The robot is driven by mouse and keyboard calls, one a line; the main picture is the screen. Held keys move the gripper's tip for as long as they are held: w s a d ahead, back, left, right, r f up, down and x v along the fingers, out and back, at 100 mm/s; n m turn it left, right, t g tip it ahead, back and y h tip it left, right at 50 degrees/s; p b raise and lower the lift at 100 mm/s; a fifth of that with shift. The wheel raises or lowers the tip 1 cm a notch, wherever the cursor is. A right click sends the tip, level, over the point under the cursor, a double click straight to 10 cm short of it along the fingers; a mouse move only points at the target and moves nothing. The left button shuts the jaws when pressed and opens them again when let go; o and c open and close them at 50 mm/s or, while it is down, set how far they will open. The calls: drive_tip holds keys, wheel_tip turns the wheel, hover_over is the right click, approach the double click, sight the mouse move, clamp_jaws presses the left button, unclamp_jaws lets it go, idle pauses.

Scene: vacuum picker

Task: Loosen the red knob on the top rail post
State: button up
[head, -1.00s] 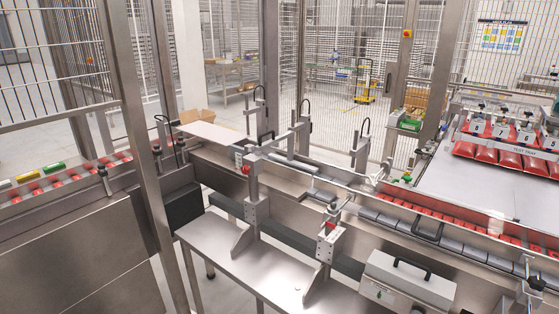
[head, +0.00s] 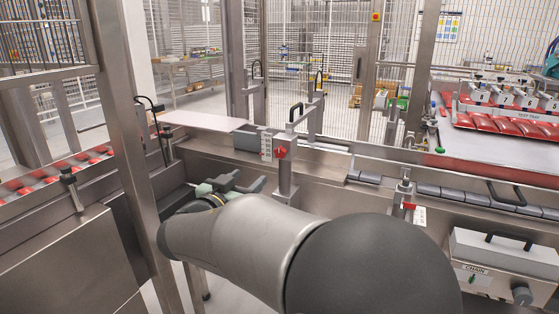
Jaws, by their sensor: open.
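The red knob (head: 280,153) sits on the front of an upright metal rail post (head: 285,180) left of centre in the head view. A dial or label block (head: 265,145) is just left of the knob. My gripper (head: 250,180) is open, with its fingers pointing right, below and to the left of the knob. It appears apart from the knob and empty. My arm hides the lower part of the post and the bench below it.
A second post with a red part (head: 408,206) stands to the right. A grey control box (head: 505,255) with a black handle is at lower right. A steel frame upright (head: 128,130) stands left of my gripper. The conveyor rail runs behind.

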sight(279, 153)
drive_tip(key=p+x, duration=0.3)
drive_tip(key=x, duration=1.3)
drive_tip(key=shift+w+d, duration=0.2)
drive_tip(key=shift+w, duration=0.05)
drive_tip(key=shift+c, duration=0.3)
drive_tip(key=c, duration=0.9)
